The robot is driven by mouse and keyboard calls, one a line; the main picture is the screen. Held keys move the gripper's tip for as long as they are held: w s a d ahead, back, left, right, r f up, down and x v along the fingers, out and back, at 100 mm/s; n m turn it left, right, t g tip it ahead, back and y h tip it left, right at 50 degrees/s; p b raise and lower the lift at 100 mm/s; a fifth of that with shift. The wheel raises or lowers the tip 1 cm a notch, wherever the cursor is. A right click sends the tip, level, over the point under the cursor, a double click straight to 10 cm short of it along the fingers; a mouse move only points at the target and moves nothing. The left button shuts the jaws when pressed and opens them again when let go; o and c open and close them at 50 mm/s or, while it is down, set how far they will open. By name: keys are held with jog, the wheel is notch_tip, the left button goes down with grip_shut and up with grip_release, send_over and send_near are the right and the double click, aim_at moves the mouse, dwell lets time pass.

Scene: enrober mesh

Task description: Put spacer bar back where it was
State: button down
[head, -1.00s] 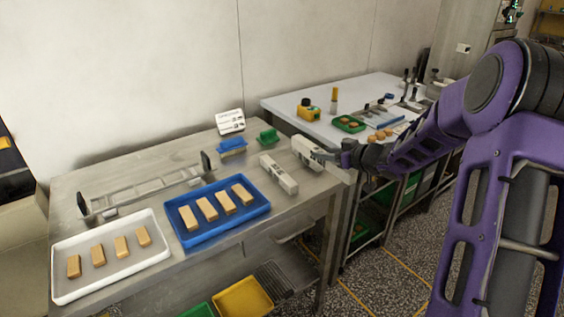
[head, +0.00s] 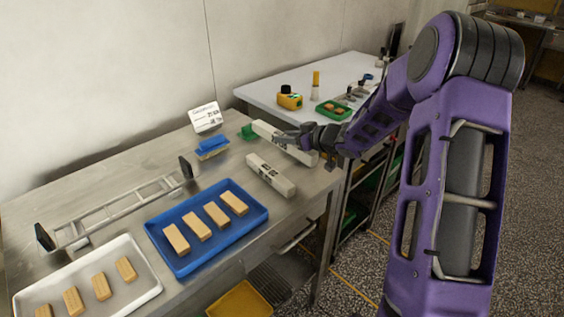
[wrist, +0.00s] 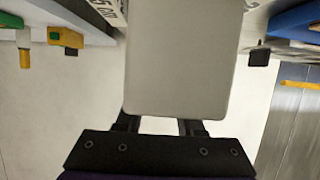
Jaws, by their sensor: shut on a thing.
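My gripper (head: 297,138) is shut on a pale grey spacer bar (head: 268,131) with dark markings, near the right end of the steel table in the head view. The bar's left end is close to a green block. I cannot tell whether the bar touches the table. In the wrist view the held bar (wrist: 185,55) fills the middle as a plain grey face, with my gripper's fingers (wrist: 158,124) at its lower edge. A second, similar bar (head: 270,176) lies on the table in front of it, apart from it.
The steel table (head: 120,170) also carries a blue tray (head: 182,268) and a white tray (head: 150,284) of bars, a metal ladder-like frame (head: 120,210), a blue block (head: 212,147), a green block (head: 248,132) and a sign (head: 206,117). A white table (head: 265,97) stands behind.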

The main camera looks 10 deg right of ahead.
aim_at(315, 162)
notch_tip(315, 162, down, 8)
jog(key=shift+r+b, duration=0.25)
jog(key=shift+b, duration=0.4)
jog(key=shift+f, duration=0.2)
jog(key=c, duration=0.5)
grip_release()
jog(key=shift+r, duration=0.15)
jog(key=shift+s+d+r, duration=0.15)
jog(key=shift+s+d, duration=0.05)
jog(key=p+v, duration=0.1)
jog(key=v, duration=1)
jog(key=shift+s+d, duration=0.1)
jog(key=shift+s, duration=0.15)
jog(key=shift+w, duration=0.1)
